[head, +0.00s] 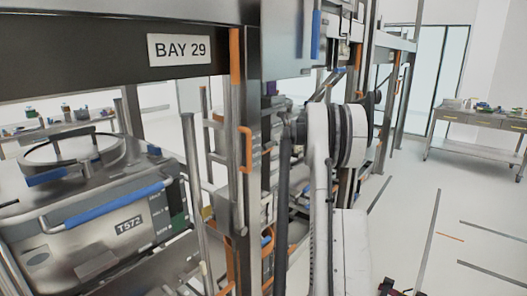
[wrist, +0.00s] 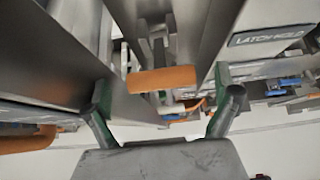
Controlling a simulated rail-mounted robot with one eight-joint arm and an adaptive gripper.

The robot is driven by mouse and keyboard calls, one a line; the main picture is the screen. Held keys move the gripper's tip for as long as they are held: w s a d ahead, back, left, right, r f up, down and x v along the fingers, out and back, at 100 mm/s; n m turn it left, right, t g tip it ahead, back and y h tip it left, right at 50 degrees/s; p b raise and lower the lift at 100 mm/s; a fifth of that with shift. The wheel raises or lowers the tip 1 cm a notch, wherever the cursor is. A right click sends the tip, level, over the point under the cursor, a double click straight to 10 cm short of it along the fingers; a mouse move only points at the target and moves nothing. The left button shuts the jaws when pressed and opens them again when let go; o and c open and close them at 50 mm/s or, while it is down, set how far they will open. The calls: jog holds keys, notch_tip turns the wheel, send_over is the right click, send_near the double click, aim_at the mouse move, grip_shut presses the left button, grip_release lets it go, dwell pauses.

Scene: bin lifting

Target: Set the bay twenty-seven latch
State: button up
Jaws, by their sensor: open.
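In the wrist view my gripper (wrist: 162,90) is open, its two dark fingers with green pads spread apart. An orange handle or bar (wrist: 161,79) shows between the fingertips, beyond them; nothing appears gripped. A plate reading "LATCH HOLD" (wrist: 271,36) is on the metal frame to the right. No bay twenty-seven label is legible, so I cannot tell whether this orange part is that bay's latch. In the head view my arm stands in front of the rack, and my gripper is hidden.
A "BAY 29" sign (head: 179,49) is on the near rack beam. A metal bin marked T572 (head: 88,245) sits below it. An orange handle (head: 246,150) is on the near post. Metal posts crowd my arm; open floor and a side table (head: 476,118) lie right.

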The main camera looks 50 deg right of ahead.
jog(key=v, duration=0.8)
jog(key=shift+s+r, duration=0.2)
dwell(0.5)
